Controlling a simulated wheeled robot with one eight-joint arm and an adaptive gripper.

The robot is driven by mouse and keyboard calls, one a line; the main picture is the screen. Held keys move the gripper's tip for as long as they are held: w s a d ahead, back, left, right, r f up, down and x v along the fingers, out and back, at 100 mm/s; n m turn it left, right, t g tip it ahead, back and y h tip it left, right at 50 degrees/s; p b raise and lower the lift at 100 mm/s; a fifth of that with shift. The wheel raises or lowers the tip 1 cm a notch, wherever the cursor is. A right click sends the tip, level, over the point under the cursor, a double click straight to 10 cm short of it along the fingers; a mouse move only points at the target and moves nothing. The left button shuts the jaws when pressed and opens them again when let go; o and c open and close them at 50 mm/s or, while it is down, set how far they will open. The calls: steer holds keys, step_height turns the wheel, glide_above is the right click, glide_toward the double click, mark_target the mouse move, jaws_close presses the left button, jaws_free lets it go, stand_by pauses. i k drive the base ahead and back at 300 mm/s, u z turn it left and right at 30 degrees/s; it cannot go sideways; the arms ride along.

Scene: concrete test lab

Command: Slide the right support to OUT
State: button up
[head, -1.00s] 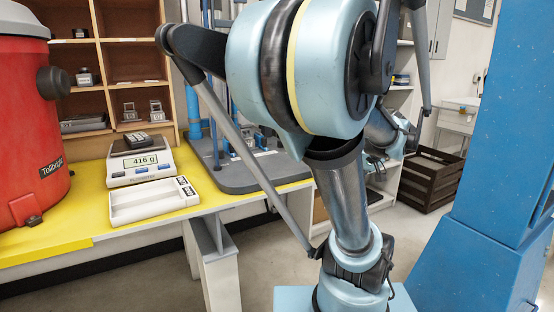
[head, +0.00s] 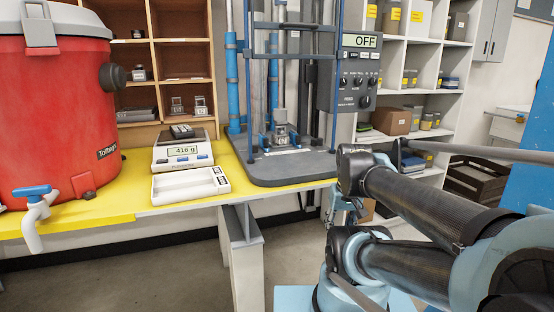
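The test machine (head: 262,170) stands on the yellow bench, with a dark grey base plate, blue posts and a control box (head: 358,75) reading OFF. A small metal fixture (head: 281,134) with blue parts at its sides sits on a white strip at the middle of the base. Which part is the right support, and its position marks, are too small to tell. My folded arm (head: 430,205) fills the lower right, right of the machine and apart from the fixture. My gripper's fingers cannot be made out.
A scale (head: 183,153) reading 416 g and a white tray (head: 190,184) stand left of the machine. A red cooler (head: 60,115) with a tap is at far left. Shelves (head: 425,70) stand behind my arm, with a dark crate (head: 478,182) at right. The bench front is clear.

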mark_target(294, 137)
steer(key=z, duration=1.65)
steer(key=k, duration=0.4)
steer(key=u, duration=1.65)
